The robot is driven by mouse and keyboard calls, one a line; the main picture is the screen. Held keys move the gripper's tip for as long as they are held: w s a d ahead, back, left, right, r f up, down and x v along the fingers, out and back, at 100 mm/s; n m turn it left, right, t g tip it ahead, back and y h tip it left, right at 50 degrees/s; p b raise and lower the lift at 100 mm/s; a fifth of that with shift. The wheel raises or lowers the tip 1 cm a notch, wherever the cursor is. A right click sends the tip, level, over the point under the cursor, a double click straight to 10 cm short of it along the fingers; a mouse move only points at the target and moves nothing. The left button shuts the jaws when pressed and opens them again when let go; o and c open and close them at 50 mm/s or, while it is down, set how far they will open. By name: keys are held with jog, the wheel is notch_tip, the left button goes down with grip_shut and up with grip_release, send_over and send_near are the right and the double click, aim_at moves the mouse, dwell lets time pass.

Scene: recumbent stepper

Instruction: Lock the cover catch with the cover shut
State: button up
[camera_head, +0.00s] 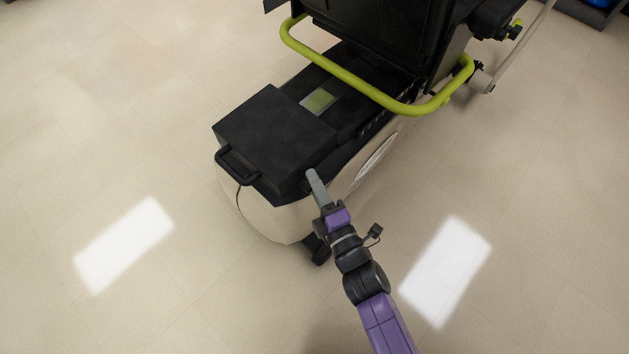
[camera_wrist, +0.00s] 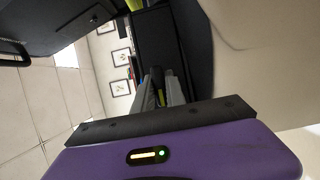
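The black cover (camera_head: 272,130) lies flat over the rear of the recumbent stepper's beige body and looks shut. I cannot make out the catch or its state in either view. My gripper (camera_head: 312,178) is at the cover's near right corner, low beside its side edge; I cannot tell whether it touches. In the wrist view, the two grey fingers of my gripper (camera_wrist: 161,82) are close together with a narrow gap. Dark and yellow-green background shows between them, and I see nothing held.
A black handle (camera_head: 236,165) sticks out at the stepper's rear end. A yellow-green bar (camera_head: 350,80) curves around the seat (camera_head: 385,30) behind the cover. The beige body (camera_wrist: 270,55) fills the wrist view's right side. The tiled floor around is clear.

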grip_shut()
